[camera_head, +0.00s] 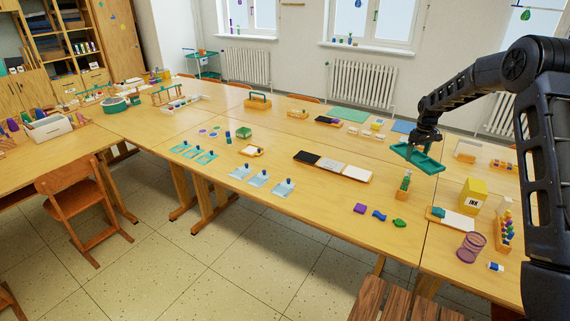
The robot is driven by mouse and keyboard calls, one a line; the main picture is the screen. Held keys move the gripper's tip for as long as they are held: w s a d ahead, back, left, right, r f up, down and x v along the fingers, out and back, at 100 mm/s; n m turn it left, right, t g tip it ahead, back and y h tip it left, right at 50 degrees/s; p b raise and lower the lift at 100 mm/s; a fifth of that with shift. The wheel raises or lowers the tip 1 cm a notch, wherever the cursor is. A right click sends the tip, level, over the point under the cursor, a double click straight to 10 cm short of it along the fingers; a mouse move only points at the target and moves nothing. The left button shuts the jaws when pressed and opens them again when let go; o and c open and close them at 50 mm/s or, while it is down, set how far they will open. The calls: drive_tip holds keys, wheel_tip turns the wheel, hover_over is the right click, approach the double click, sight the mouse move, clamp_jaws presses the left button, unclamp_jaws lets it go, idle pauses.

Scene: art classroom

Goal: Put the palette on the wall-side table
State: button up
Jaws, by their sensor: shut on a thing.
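My gripper (427,138) is at the right of the view, shut on a flat teal piece with openings, which I take to be the palette (418,158). The palette is tilted and appears held above the tabletop. The gripper's fingertips are too small to make out clearly. The long wooden tables (335,203) run from the back left to the front right. Their far side (290,128) lies toward the window wall. Which one counts as the wall-side table is not clear from this view.
Below the palette stands a green bottle-like item (404,184). A yellow INK box (473,193), a purple mesh cup (470,247) and a row of paint bottles (503,228) are at the right. A black-and-white tray (332,167) lies mid-table. Bare wood shows around it.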

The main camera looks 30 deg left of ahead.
drive_tip(key=s+a+n, duration=0.2)
drive_tip(key=s+a, duration=0.2)
drive_tip(key=a, duration=0.5)
drive_tip(key=s+a+n, duration=0.2)
drive_tip(key=s+a, duration=0.2)
drive_tip(key=a, duration=0.4)
drive_tip(key=n, duration=0.3)
hover_over(324, 196)
wheel_tip(324, 196, down, 20)
drive_tip(key=shift+w+r, duration=0.1)
drive_tip(key=o, duration=0.9)
drive_tip(key=shift+f, duration=0.2)
drive_tip(key=shift+r, duration=0.1)
wheel_tip(324, 196, up, 12)
drive_tip(key=shift+r, duration=0.1)
